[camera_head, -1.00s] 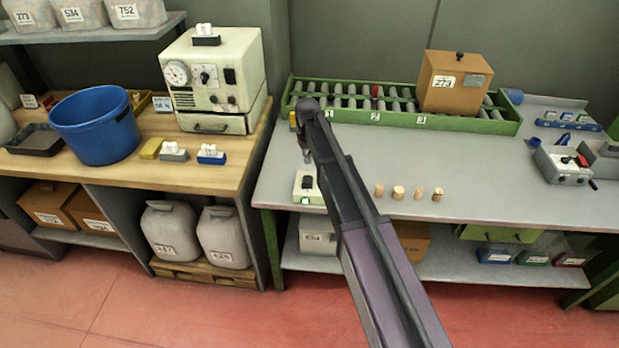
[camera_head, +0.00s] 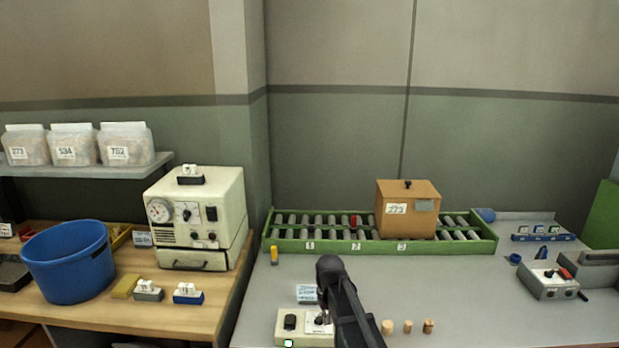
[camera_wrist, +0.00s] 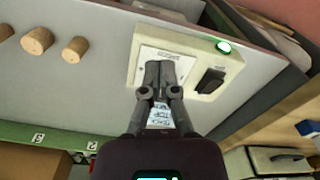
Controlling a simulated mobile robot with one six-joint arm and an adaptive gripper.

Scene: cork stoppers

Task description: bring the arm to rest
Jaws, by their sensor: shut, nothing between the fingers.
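My gripper (camera_wrist: 158,85) is shut and empty in the wrist view. Its fingertips are in front of the white plate of a cream switch box (camera_wrist: 135,62); I cannot tell whether they touch it. In the head view the gripper (camera_head: 322,318) is small and dark, beside my arm, over the same box (camera_head: 308,340). The box has a black rocker switch (camera_wrist: 210,80) and a lit green lamp (camera_wrist: 224,47). Cork stoppers (camera_head: 407,326) stand in a row on the grey bench, right of my arm. Two show clearly in the wrist view (camera_wrist: 37,41), apart from the gripper.
A green roller conveyor (camera_head: 380,246) with a brown box (camera_head: 408,212) runs along the back of the bench (camera_head: 480,300). A grey control box (camera_head: 548,282) stands at the right. The wooden bench at left holds a blue bucket (camera_head: 68,265) and a cream machine (camera_head: 200,225).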

